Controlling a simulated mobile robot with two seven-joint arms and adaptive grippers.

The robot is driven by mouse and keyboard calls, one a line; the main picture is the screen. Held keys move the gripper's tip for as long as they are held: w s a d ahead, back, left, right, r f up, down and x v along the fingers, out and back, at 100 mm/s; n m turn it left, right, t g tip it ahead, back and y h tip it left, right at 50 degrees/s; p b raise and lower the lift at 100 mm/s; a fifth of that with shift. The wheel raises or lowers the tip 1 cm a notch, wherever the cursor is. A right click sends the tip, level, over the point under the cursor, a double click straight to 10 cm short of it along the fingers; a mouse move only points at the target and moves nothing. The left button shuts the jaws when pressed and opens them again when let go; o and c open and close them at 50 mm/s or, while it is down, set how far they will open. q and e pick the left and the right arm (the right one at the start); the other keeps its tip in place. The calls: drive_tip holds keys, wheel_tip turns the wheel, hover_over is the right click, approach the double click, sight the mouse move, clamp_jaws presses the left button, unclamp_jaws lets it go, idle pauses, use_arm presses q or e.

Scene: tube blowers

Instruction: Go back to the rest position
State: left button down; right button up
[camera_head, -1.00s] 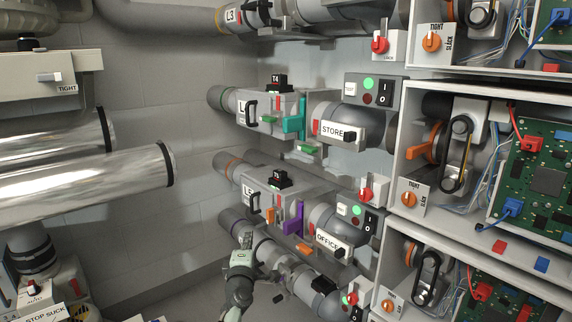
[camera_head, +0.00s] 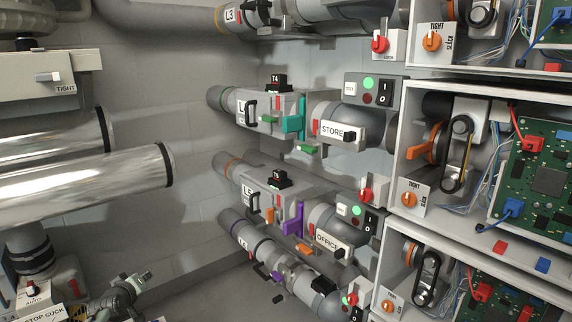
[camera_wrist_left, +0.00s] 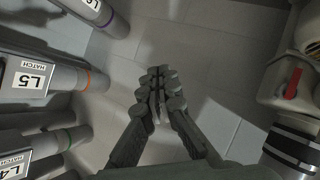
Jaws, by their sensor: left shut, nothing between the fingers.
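My left gripper (camera_head: 143,279) is low at the left of the head view, clear of the pipes and blowers on the right. In the left wrist view its dark fingers (camera_wrist_left: 160,92) meet at their tips, with nothing between them and grey floor or wall behind. My right gripper is in neither view.
The L5 unit (camera_head: 252,200) and the lower pipe (camera_head: 243,238) are to the gripper's right. A panel marked STOP SUCK (camera_head: 44,316) and silver pipes (camera_head: 85,175) are at the left. The L5 hatch label (camera_wrist_left: 31,83) shows in the wrist view. Bare wall (camera_head: 150,215) lies between.

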use_arm(q)
drive_tip(key=s+a+f+m+g+y, duration=0.1)
drive_tip(key=s+a+f+m+g, duration=0.2)
drive_tip(key=s, duration=0.4)
drive_tip(key=s+a+f+m+g+y, duration=0.1)
drive_tip(key=s+f+m+g, duration=0.1)
drive_tip(key=s+f+g, duration=0.35)
drive_tip(key=s+a+f+m+g+y, duration=0.1)
drive_tip(key=s+a+f+m+g, duration=0.2)
drive_tip(key=s, duration=0.5)
drive_tip(key=s+d+f+m+t+h, duration=0.1)
drive_tip(key=s+d+f, duration=0.2)
drive_tip(key=s+d, duration=0.5)
drive_tip(key=s+d+f+m+h, duration=0.1)
drive_tip(key=s+d+f, duration=0.1)
drive_tip(key=s+d, duration=0.6)
drive_tip(key=s+d+r+t+h, duration=0.1)
drive_tip(key=s+d+r, duration=0.4)
drive_tip(key=s, duration=0.5)
drive_tip(key=shift+s+d, duration=0.25)
drive_tip(key=shift+d, duration=0.4)
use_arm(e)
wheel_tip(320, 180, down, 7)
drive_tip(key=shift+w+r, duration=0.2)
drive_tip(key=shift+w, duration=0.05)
